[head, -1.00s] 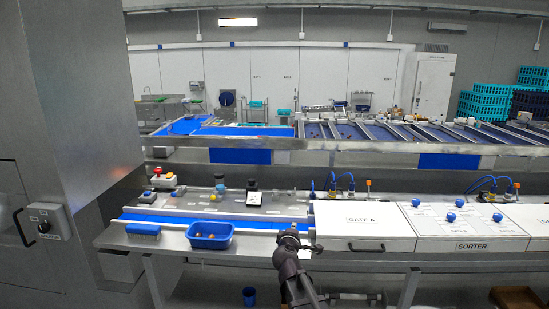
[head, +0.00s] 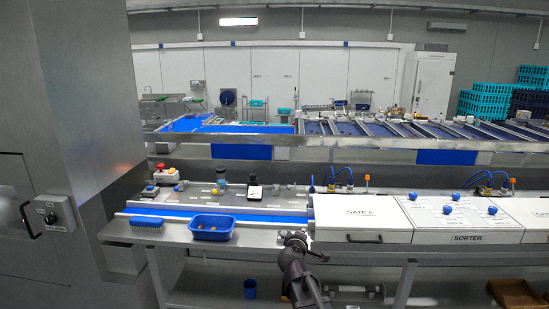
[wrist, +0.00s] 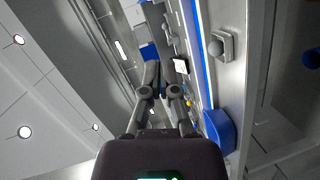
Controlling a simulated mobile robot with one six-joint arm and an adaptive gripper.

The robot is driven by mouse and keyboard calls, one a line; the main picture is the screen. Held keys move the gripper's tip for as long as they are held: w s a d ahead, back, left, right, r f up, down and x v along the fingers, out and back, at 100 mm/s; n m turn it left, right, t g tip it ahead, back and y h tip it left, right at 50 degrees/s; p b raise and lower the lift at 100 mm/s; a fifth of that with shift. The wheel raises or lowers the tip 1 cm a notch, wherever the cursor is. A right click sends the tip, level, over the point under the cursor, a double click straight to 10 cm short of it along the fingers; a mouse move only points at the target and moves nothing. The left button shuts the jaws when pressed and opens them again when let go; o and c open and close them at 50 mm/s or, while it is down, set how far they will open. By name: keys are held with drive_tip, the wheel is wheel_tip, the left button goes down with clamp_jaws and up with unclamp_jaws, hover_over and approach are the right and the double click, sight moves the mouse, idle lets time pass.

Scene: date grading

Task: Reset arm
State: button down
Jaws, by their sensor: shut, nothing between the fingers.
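My arm rises at the bottom middle of the head view, in front of the bench edge. In the wrist view my gripper (wrist: 166,82) has its two dark fingers together, with nothing seen between them. It is in free air, apart from the bench things. In the head view the fingers are too small and dark to make out clearly. The blue bin (head: 211,235) with a few small brownish items stands on the bench left of my arm. It also shows in the wrist view (wrist: 220,128), right of the fingers.
The white GATE A cover (head: 362,212) and the SORTER panel (head: 455,216) with blue knobs lie right of my arm. A blue brush (head: 147,222) lies left of the bin. A blue cup (head: 250,288) stands low beneath the bench. A metal wall fills the left.

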drive_tip(key=s+d+f+m+g+h+b, duration=0.1)
drive_tip(key=s+d+f+m+g+b, duration=0.25)
drive_tip(key=s+d+f, duration=0.35)
drive_tip(key=s+d+f+m+g+b, duration=0.3)
drive_tip(key=s+f+m+g, duration=0.2)
drive_tip(key=f, duration=0.5)
drive_tip(key=s+a+f+m+g+y+b, duration=0.1)
drive_tip(key=s+f+m+g+y+b, duration=0.1)
drive_tip(key=s+f, duration=0.3)
drive_tip(key=s+a+f+m+g+y+b, duration=0.1)
drive_tip(key=s+f+g+y+b, duration=0.2)
drive_tip(key=s, duration=0.7)
wheel_tip(320, 180, down, 2)
drive_tip(key=shift+a+f+m+g+b, duration=0.2)
drive_tip(key=shift+m+g+b, duration=0.2)
drive_tip(key=shift+g, duration=0.35)
